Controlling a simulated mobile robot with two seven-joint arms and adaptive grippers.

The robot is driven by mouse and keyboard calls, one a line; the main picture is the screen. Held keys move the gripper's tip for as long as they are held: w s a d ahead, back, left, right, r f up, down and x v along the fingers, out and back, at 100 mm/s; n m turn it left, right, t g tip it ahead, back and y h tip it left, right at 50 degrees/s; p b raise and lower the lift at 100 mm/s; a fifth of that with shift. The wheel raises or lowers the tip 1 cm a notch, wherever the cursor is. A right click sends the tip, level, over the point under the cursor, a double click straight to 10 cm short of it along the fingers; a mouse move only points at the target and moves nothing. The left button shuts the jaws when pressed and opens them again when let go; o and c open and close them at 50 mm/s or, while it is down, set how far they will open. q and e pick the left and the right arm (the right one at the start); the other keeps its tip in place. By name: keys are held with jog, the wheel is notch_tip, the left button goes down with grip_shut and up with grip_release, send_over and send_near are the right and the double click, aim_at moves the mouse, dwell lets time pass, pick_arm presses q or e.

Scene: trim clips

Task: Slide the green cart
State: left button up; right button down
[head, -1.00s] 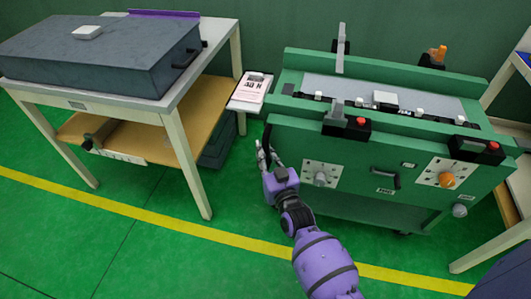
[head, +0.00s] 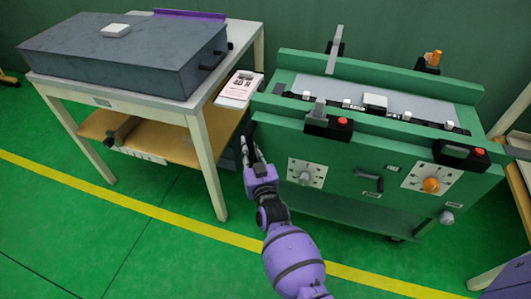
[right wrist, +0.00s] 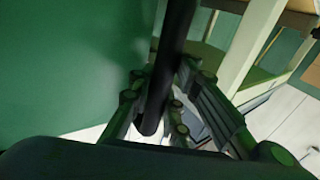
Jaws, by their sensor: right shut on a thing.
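The green cart (head: 345,140) stands right of the middle in the head view, with knobs and a dark pull on its front panel. My right gripper (head: 252,152) is at its left front corner. In the right wrist view, the fingers of my right gripper (right wrist: 160,105) are shut around a black upright bar handle (right wrist: 174,55) beside the cart's green panel (right wrist: 70,75). In the head view the gripper partly hides this handle. My left gripper is not in view.
A pale table (head: 205,108) with a dark grey case (head: 125,52) stands close to the cart's left. A clipboard (head: 240,88) sits between them. Another table edge (head: 520,150) is at the right. Green floor (head: 130,245) with a yellow line is clear in front.

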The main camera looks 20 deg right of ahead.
jog(key=a, duration=0.1)
jog(key=w+a, duration=0.1)
jog(key=shift+w+a+f, duration=0.1)
jog(key=shift+a, duration=0.3)
jog(key=c, duration=1.9)
grip_release()
jog(key=shift+a, duration=0.1)
jog(key=shift+d, duration=0.25)
jog(key=s, duration=1.2)
